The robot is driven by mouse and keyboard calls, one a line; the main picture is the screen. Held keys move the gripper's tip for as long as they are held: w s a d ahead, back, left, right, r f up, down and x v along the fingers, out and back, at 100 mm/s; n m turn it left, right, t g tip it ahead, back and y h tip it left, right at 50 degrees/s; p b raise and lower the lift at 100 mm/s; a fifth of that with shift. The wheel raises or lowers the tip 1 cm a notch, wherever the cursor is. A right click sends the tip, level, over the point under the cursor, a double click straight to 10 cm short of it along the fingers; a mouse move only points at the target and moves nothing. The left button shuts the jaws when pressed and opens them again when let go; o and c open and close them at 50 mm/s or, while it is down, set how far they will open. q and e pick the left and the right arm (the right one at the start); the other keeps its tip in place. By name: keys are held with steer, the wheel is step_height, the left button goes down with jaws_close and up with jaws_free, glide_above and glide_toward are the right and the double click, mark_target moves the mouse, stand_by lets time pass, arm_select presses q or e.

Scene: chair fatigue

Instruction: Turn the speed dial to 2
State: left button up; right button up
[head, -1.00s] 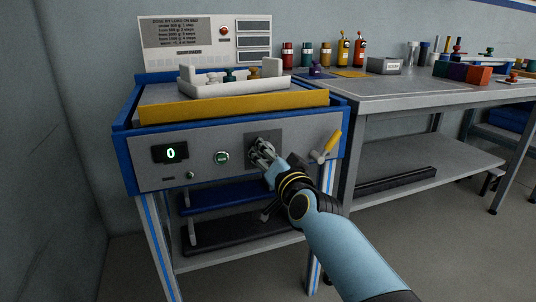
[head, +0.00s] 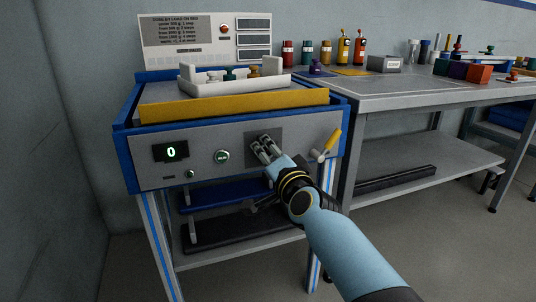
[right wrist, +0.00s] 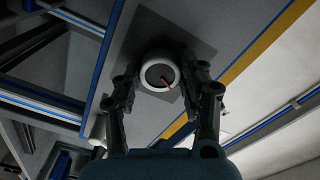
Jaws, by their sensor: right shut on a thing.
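In the right wrist view the fingers (right wrist: 160,88) are shut on the dial from both sides. The display (head: 171,153) reads 0. My left gripper is not in view.
A yellow bar (head: 235,106) runs above the panel. A white tray (head: 235,84) holds several pieces on top. A grey workbench (head: 400,90) stands to the right.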

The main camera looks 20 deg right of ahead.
steer(key=o, duration=1.2)
steer(key=s, duration=1.2)
steer(key=shift+d, duration=0.2)
